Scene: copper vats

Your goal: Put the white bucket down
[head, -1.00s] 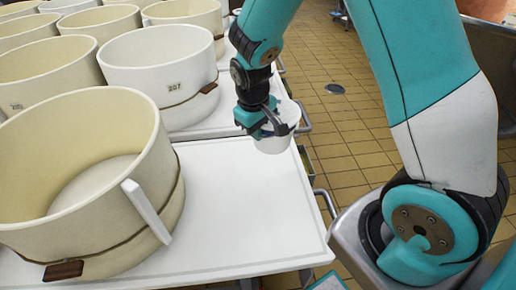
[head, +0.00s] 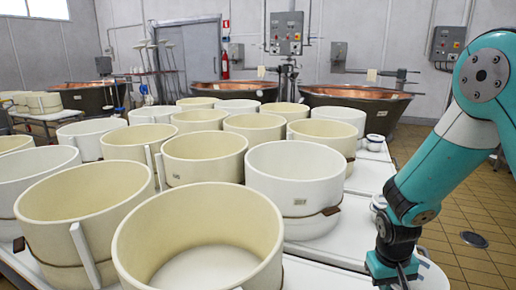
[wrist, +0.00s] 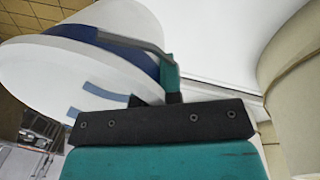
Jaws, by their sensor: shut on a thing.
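The white bucket (wrist: 50,85) fills the upper left of the wrist view, tilted in that picture, with a dark blue band and paler blue marks. My gripper (wrist: 155,85) is shut on it at its side. In the head view my gripper (head: 396,274) is at the bottom edge, right of the moulds, and only a pale part of the bucket (head: 431,274) shows beside it. A white table top (wrist: 212,45) shows past the bucket in the wrist view. Whether the bucket's base touches anything is hidden.
Large cream and white round moulds (head: 200,240) crowd the tables at left and centre. Small white containers (head: 378,202) stand along the right table edge. Copper vats (head: 357,102) stand behind. Tiled floor (head: 470,215) is open at right.

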